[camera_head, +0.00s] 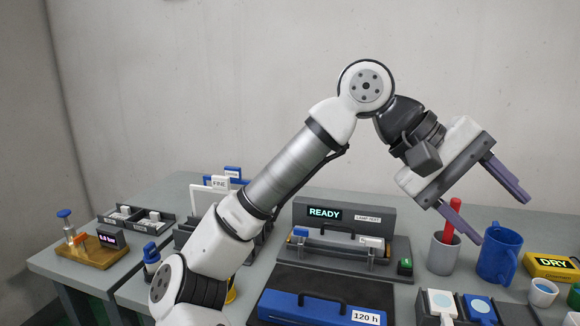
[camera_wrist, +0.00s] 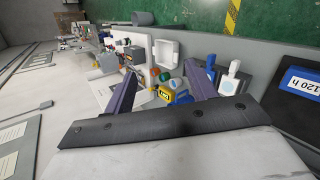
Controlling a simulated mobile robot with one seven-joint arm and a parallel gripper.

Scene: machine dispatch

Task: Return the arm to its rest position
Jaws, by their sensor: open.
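My arm is raised and bent over the bench in the head view, with the elbow joint high against the wall. My gripper (camera_head: 494,210) points down and to the right above the right part of the bench. Its two purple fingers are wide apart with nothing between them. The fingers also show in the wrist view (camera_wrist: 162,92), open and empty. The grey cup with a red-handled tool (camera_head: 445,252) and the blue mug (camera_head: 499,254) stand below and near the fingers. I cannot tell the exact gap between them and the lower finger.
A machine with a READY display (camera_head: 325,214) stands at the middle back. A blue case marked 120 h (camera_head: 320,308) lies in front. A yellow DRY box (camera_head: 550,266) and a white cup (camera_head: 543,292) are at right. A wooden stand (camera_head: 90,252) is at left.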

